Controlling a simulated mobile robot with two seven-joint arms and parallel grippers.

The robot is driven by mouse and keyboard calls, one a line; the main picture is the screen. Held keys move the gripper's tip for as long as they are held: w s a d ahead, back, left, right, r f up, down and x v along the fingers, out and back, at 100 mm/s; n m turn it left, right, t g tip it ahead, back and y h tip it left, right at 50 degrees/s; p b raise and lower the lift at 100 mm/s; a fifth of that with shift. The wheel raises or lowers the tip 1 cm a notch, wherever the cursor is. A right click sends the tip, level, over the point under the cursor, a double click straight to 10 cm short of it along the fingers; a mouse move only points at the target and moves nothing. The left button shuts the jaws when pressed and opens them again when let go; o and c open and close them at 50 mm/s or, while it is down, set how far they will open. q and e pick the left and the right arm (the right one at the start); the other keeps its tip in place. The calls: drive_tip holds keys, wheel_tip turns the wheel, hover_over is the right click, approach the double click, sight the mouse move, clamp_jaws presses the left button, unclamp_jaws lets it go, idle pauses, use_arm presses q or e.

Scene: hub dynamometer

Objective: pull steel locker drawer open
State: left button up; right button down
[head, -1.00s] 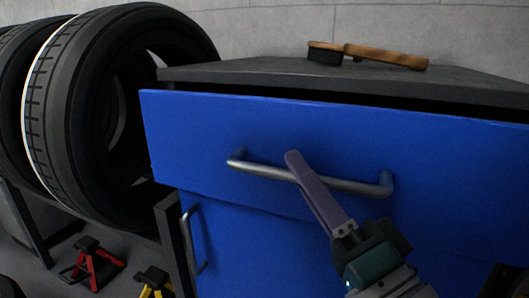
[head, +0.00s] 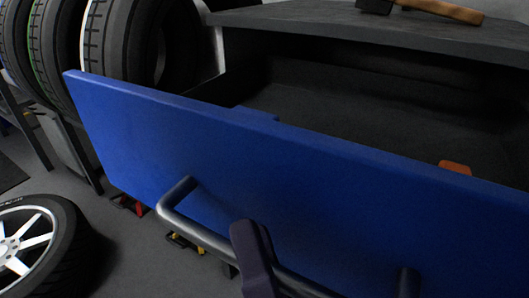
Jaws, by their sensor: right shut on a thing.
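The steel locker drawer's blue front (head: 290,180) stands pulled well out from the locker, and its dark interior (head: 350,110) shows behind it. The bar handle (head: 195,228) runs along the lower part of the front. My right gripper (head: 250,250) is shut on the handle bar near the bottom of the head view; only its purple-grey finger shows and the rest is cut off below. An orange thing (head: 455,167) shows inside the drawer near the right. My left gripper is not in view.
Several tyres stand on a rack at the upper left. A wheel (head: 40,245) lies on the floor at lower left. Red and yellow stands show partly below the drawer front.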

drive_tip(key=shift+s+a, duration=0.15)
drive_tip(key=c, duration=1.1)
unclamp_jaws()
drive_tip(key=shift+s, duration=0.1)
drive_tip(key=b+v, duration=0.1)
drive_tip(key=v, duration=0.9)
drive_tip(key=shift+r, duration=0.1)
